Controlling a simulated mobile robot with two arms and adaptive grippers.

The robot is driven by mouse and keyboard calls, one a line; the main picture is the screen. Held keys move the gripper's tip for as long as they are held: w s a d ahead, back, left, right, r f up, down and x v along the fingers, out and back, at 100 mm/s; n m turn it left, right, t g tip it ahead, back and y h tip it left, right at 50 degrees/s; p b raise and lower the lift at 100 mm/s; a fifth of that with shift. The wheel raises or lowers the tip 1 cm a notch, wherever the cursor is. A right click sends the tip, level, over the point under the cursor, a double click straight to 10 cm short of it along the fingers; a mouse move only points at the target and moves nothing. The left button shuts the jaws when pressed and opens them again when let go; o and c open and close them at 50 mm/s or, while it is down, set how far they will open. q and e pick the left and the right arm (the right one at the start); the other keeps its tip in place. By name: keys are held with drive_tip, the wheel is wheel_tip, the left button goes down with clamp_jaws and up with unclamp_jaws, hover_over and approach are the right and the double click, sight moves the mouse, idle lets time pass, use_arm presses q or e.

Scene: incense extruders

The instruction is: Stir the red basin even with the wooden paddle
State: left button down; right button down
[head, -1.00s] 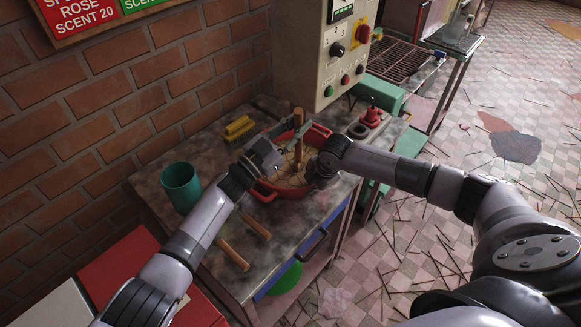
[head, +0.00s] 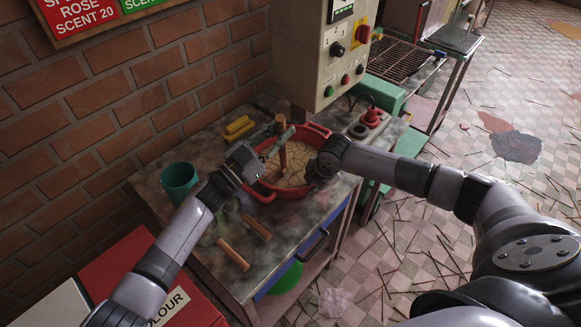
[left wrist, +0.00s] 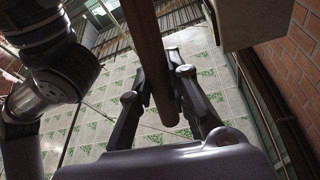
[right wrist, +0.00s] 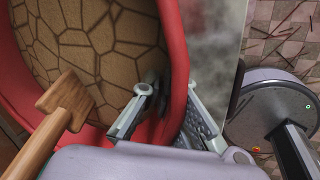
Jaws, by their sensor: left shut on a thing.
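The red basin (head: 262,192) stands on the worktable and holds a tan mass (head: 297,175) with a cracked-looking surface. The wooden paddle (head: 283,160) stands nearly upright in the basin. My left gripper (head: 286,134) is shut on the paddle's shaft; the left wrist view shows the shaft (left wrist: 151,60) between its fingers. In the right wrist view the paddle's wooden end (right wrist: 66,103) shows over the mass. My right gripper (right wrist: 168,98) is at the basin's right rim (right wrist: 178,20), its fingers on either side of it. Whether they press on the rim is unclear.
A teal cup (head: 180,187) stands at the table's left, and yellow bars (head: 238,127) lie behind the basin. Two wooden rods (head: 245,240) lie in front. A control box (head: 325,60) rises behind, with a red-knobbed item (head: 371,117) to the right.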

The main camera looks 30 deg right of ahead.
drive_tip(key=shift+d, duration=0.1)
use_arm(q)
drive_tip(key=shift+s+d, duration=2.35)
drive_tip(key=shift+s, duration=0.7)
use_arm(e)
drive_tip(key=shift+a, duration=0.25)
use_arm(q)
drive_tip(key=w, duration=0.7)
drive_tip(key=shift+d, duration=0.2)
use_arm(e)
drive_tip(key=shift+d, duration=0.15)
use_arm(q)
drive_tip(key=shift+w, duration=0.1)
drive_tip(key=s+a+r, duration=0.2)
drive_tip(key=s+r, duration=0.1)
drive_tip(key=r, duration=1)
drive_tip(key=shift+s+a+r, duration=0.15)
drive_tip(key=shift+r, duration=0.2)
